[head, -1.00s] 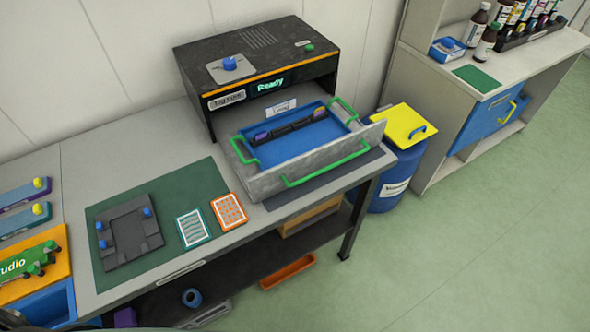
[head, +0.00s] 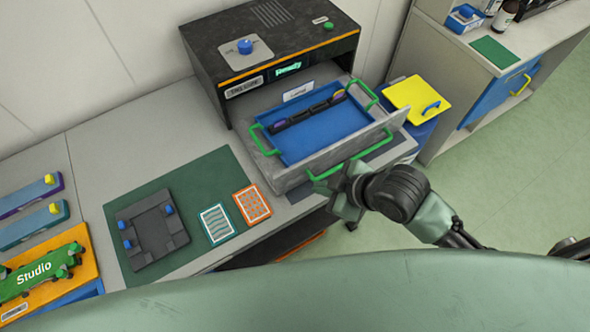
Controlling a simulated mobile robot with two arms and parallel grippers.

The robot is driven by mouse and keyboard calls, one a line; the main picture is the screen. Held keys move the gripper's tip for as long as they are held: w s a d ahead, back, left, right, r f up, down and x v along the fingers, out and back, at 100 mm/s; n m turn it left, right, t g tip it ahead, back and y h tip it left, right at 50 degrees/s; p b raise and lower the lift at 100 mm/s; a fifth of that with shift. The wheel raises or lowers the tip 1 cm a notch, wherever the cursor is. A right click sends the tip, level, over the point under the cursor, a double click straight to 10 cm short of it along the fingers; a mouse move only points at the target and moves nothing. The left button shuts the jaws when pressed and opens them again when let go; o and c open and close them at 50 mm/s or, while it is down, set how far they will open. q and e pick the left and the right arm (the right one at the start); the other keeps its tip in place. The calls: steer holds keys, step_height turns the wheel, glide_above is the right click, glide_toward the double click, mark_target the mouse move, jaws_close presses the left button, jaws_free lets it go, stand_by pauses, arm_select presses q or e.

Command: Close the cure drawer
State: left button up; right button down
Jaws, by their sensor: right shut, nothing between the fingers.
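The cure drawer (head: 283,177) is a grey drawer pulled out of the black cure unit (head: 262,70), whose display is lit. My right gripper (head: 331,187) is shut and empty, right at the front panel near the left end of that handle. I cannot tell whether it touches. My left gripper is not in view.
A green mat (head: 188,190) with a dark frame (head: 150,228) and two cards lies left of the drawer. A bin with a yellow lid (head: 417,97) stands close to the drawer's right. Another bench with a blue drawer (head: 497,93) is at the far right.

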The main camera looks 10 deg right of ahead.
mark_target(294, 183)
steer(key=s+d+r+n+g+y, duration=0.25)
steer(key=d+r+n, duration=0.2)
steer(key=n, duration=0.45)
steer(key=shift+h, duration=0.45)
steer(key=p+x, duration=0.1)
steer(key=x, duration=0.2)
steer(key=p+x, duration=0.1)
steer(key=x, duration=0.2)
steer(key=a+p+x, duration=0.1)
steer(key=x, duration=0.2)
steer(key=shift+w+a+r, duration=0.1)
steer(key=shift+r, duration=0.15)
steer(key=shift+w+a+p, duration=0.25)
steer(key=shift+w+p, duration=0.05)
steer(key=shift+w, duration=0.3)
steer(key=shift+w+a+p, duration=0.2)
steer(key=shift+w+p, duration=0.1)
steer(key=shift+w, duration=0.25)
steer(key=shift+w+a+f, duration=0.15)
steer(key=shift+w+a, duration=0.1)
steer(key=shift+w, duration=0.5)
